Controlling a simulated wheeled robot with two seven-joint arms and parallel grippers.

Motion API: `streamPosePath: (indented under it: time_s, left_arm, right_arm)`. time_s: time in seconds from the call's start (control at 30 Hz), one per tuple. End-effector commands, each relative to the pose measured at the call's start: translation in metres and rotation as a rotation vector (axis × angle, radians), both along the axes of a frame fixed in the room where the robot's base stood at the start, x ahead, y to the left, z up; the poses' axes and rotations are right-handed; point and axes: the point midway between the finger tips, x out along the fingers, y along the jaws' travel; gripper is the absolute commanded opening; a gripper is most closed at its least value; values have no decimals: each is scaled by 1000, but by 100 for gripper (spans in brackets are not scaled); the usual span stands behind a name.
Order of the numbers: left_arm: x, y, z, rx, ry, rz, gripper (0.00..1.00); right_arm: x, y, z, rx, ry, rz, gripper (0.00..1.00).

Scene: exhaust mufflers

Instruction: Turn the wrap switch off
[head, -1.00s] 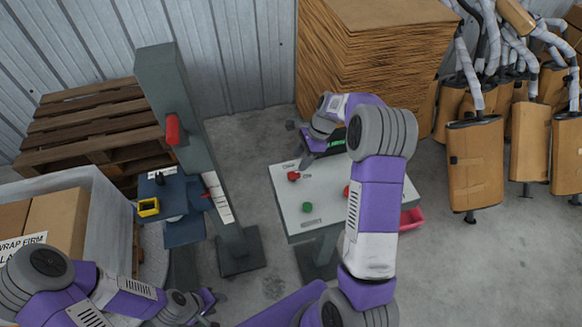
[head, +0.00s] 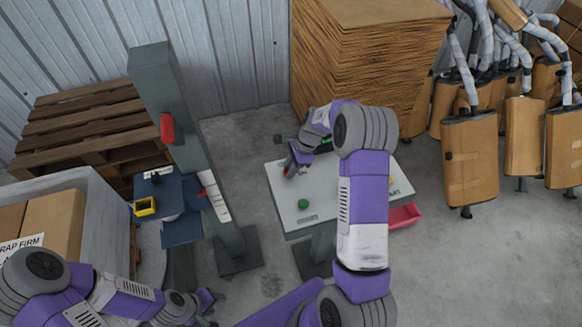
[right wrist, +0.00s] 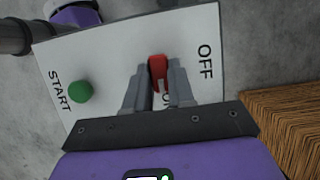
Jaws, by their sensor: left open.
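The red switch lever (right wrist: 158,68) stands on a pale panel (right wrist: 110,45) marked OFF to its right in the right wrist view; another label below it is partly hidden. My right gripper (right wrist: 159,82) has one finger on each side of the lever, very close to it. I cannot tell if both fingers press on it. In the head view my right gripper (head: 289,168) is at the panel's far left corner and mostly covers the lever. My left gripper (head: 208,302) is open and empty at the lower left, away from the panel.
A green START button (right wrist: 81,91) is on the same panel. A dark post (head: 185,130) with a blue control box (head: 165,190) stands left of it. Stacked cardboard (head: 365,60) is behind, mufflers (head: 470,155) at right, and a red bin (head: 403,216) beside the panel.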

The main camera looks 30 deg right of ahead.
Motion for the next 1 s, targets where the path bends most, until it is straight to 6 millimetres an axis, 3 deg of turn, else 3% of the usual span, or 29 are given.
streamPosePath:
  time_s: [0.07,0.47,1.0]
  left_arm:
    - [0,0,0,0,0,0,43]
    - [0,0,1,0,0,0,43]
    - [0,0,6,0,0,0,43]
  right_arm:
    - [0,0,0,0,1,0,0]
    - [0,0,0,0,1,60,0]
    - [4,0,0,0,0,501,0]
